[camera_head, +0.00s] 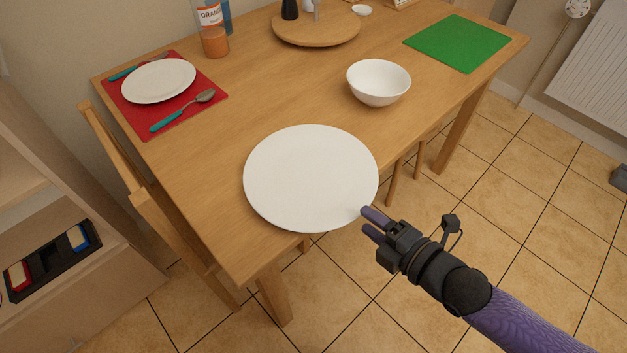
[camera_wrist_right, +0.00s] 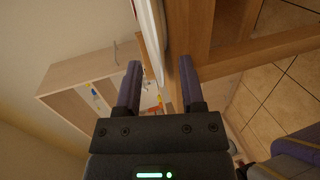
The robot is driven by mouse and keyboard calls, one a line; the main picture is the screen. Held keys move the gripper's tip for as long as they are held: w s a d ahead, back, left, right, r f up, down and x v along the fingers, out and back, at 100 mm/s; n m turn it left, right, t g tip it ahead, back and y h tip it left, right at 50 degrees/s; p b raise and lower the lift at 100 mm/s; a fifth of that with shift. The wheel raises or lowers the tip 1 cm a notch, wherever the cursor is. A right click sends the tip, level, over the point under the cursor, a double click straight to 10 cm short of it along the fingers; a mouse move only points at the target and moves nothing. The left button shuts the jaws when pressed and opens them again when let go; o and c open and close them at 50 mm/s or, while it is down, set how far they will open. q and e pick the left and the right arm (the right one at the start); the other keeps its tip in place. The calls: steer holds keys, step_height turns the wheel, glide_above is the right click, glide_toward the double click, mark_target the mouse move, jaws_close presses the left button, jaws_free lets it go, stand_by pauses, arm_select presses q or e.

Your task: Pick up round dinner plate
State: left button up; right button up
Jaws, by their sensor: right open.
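A large round white dinner plate (camera_head: 310,178) lies flat near the front edge of the wooden table, in the head view. My right gripper (camera_head: 367,223) is at the plate's lower right rim, with its purple fingers pointing toward it. In the right wrist view the gripper (camera_wrist_right: 160,85) is open, and the plate's edge (camera_wrist_right: 152,45) shows as a white strip ahead, roughly between the fingertips. I cannot tell whether a finger touches the rim. My left gripper is not in view.
A white bowl (camera_head: 379,82) stands behind the plate. A bottle (camera_head: 213,34), a round wooden board (camera_head: 316,33) and a green mat (camera_head: 457,43) are farther back. A chair (camera_head: 150,200) stands left.

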mark_target(348, 209)
steer(key=b+x, duration=0.2)
steer(key=x, duration=0.3)
steer(key=shift+s+a+f, duration=0.1)
steer(key=shift+s+a, duration=0.1)
steer(key=shift+w+a, duration=0.15)
steer(key=shift+w, duration=0.05)
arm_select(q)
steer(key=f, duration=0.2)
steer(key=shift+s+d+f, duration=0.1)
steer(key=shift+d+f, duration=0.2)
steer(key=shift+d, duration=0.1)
arm_select(e)
jaws_close()
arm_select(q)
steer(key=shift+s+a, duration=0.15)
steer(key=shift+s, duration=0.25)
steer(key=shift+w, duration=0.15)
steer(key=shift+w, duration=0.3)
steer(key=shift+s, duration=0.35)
